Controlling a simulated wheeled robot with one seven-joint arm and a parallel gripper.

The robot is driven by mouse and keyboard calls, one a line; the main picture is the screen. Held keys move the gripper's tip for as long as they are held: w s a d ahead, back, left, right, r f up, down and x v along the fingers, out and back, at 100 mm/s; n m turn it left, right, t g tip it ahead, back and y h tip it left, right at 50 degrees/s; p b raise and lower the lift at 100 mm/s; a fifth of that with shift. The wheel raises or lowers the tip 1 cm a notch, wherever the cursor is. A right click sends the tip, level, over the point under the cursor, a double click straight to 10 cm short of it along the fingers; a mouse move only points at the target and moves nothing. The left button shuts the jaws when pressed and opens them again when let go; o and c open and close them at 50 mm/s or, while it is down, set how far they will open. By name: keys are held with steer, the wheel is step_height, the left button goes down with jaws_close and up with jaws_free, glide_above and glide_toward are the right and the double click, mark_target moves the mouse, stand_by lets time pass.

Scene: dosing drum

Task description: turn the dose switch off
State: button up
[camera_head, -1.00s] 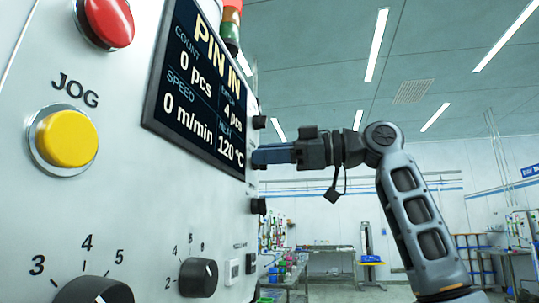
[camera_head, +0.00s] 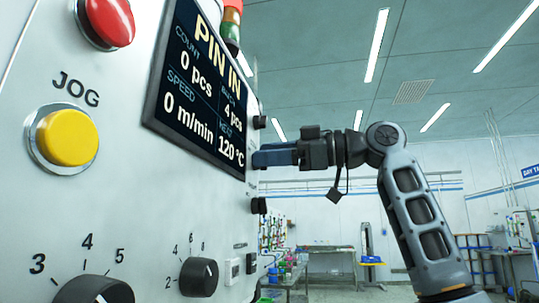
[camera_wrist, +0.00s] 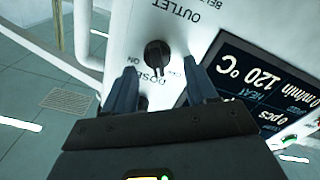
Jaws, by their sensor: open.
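The dose switch is a black rotary knob (camera_wrist: 157,54) on the pale panel in the wrist view, where the lettering appears upside down. The word DOSE stands beside it and ON to its left; a further label is partly covered by a finger. Which way the knob points is hard to tell. My gripper (camera_wrist: 160,82) is open, its two blue-grey fingers apart and aimed at the panel on either side of the DOSE label. No contact with the knob shows. In the head view my gripper (camera_head: 257,158) is side-on at the panel's far edge; its fingertips are partly hidden.
The display (camera_head: 203,85) reads PIN IN and is close beside one finger in the wrist view. A yellow JOG button (camera_head: 67,137), a red button (camera_head: 108,22) and black dials (camera_head: 198,277) stick out of the panel. Open room lies right of the arm.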

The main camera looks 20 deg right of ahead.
steer(key=b+v, duration=0.1)
steer(key=v, duration=0.6)
steer(key=shift+d, duration=0.2)
steer(key=shift+s, duration=0.15)
steer(key=shift+f, duration=0.1)
